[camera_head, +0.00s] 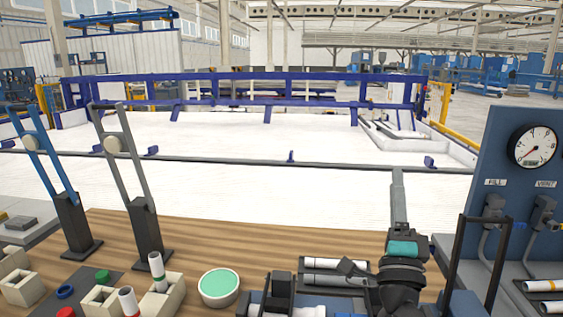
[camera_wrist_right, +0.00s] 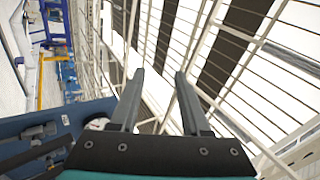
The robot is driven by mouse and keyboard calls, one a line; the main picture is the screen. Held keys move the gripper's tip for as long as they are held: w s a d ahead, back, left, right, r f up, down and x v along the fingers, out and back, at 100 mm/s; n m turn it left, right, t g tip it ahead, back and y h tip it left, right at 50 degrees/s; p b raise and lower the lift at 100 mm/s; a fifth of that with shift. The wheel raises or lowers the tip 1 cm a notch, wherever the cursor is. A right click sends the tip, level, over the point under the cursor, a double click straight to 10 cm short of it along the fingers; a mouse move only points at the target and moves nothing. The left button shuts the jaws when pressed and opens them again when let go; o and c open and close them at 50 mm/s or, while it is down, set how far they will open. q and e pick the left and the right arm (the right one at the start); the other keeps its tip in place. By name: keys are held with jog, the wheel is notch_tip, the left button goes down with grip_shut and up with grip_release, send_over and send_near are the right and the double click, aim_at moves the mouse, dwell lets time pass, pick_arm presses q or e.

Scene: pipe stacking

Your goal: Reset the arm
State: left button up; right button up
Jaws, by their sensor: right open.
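My right gripper (camera_head: 397,175) points upward at the right of the table in the head view, its grey fingers seen edge-on above a teal band. In the right wrist view the gripper (camera_wrist_right: 160,72) has its two fingers apart with nothing between them, against the roof beams. A white pipe (camera_head: 335,262) lies in a dark rack to the left of my right arm, with a grey pipe (camera_head: 335,278) just in front of it. The arm stands in front of part of the rack. My left gripper is not in view.
A blue gauge panel (camera_head: 525,160) and a black frame (camera_head: 460,255) stand right of my arm. Wooden blocks (camera_head: 100,300), a green-topped round dish (camera_head: 218,285) and two tall lever stands (camera_head: 145,235) are at the left. The wooden table (camera_head: 230,243) is clear at its back middle.

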jog(key=s+a+f+n+g+y, duration=0.3)
jog(key=f+n+g, duration=0.15)
jog(key=f, duration=0.25)
jog(key=s+a+f+n+g+y, duration=0.2)
jog(key=a+f+n+g+y, duration=0.1)
jog(key=f+n, duration=0.35)
jog(key=s+a+f+n+g+y, duration=0.3)
jog(key=f+n, duration=0.2)
jog(key=f, duration=0.3)
jog(key=s+d+f+n+g+h, duration=0.25)
jog(key=s+f+g, duration=0.3)
jog(key=s, duration=0.55)
jog(key=s+d+f+n+g+h, duration=0.1)
jog(key=s+d+f+n+g, duration=0.2)
jog(key=s+f+g, duration=0.55)
jog(key=s+f+t+p, duration=0.1)
jog(key=s+f, duration=0.1)
jog(key=f, duration=0.7)
jog(key=s+f+t+p, duration=0.1)
jog(key=s+f, duration=0.2)
jog(key=f, duration=0.7)
jog(key=s+d+f+g+p, duration=0.1)
jog(key=s+d+f, duration=0.1)
jog(key=s+f, duration=0.9)
jog(key=s, duration=0.4)
jog(key=shift+d+f+p, duration=0.15)
jog(key=shift+f+p, duration=0.15)
jog(key=shift+f, duration=0.1)
